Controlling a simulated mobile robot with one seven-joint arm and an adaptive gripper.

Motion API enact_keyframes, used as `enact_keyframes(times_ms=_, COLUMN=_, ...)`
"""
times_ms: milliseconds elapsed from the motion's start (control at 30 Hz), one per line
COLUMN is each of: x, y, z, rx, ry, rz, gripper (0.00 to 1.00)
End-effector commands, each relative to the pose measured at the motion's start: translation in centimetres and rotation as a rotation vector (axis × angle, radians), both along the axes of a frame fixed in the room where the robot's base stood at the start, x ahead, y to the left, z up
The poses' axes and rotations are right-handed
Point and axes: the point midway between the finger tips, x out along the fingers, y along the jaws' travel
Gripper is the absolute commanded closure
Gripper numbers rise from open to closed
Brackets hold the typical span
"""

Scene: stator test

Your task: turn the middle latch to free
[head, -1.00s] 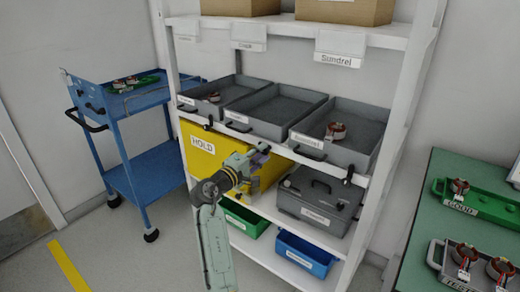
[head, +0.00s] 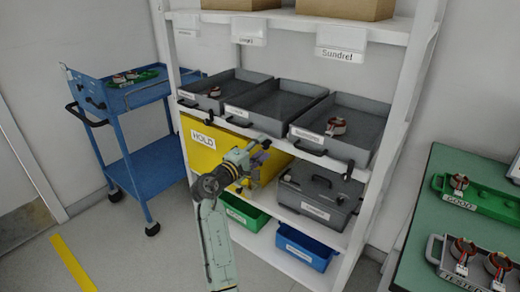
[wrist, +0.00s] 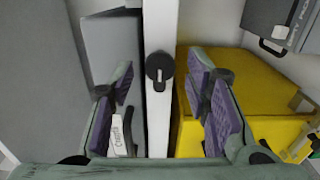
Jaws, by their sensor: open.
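The middle latch (wrist: 160,68) is a black round knob with a short lever on the white shelf rail (wrist: 159,125). In the wrist view its lever points down the picture, along the rail. My gripper (wrist: 161,75) is open, with one purple-padded finger on each side of the rail and the latch between them. I see no contact with the latch. In the head view my gripper (head: 254,158) is in front of the shelf edge, and the middle latch is hard to make out behind it.
A left latch (head: 210,117) and a right latch (head: 349,170) sit on the same rail. Grey trays (head: 262,108) stand above it. A yellow HOLD bin (head: 199,155) and a grey case (head: 315,198) are below. A blue cart (head: 140,170) stands left, a green table (head: 410,225) right.

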Motion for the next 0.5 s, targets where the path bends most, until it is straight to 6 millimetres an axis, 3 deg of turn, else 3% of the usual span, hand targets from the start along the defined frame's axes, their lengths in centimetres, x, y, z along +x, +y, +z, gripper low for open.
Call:
enact_keyframes(times_ms=267, x=-0.3, y=0.2, z=0.0, rx=0.000, ry=0.000, rz=0.000, gripper=0.57)
enact_keyframes(times_ms=500, x=-3.4, y=2.6, z=-0.1, rx=0.000, ry=0.000, rz=0.003, gripper=0.57)
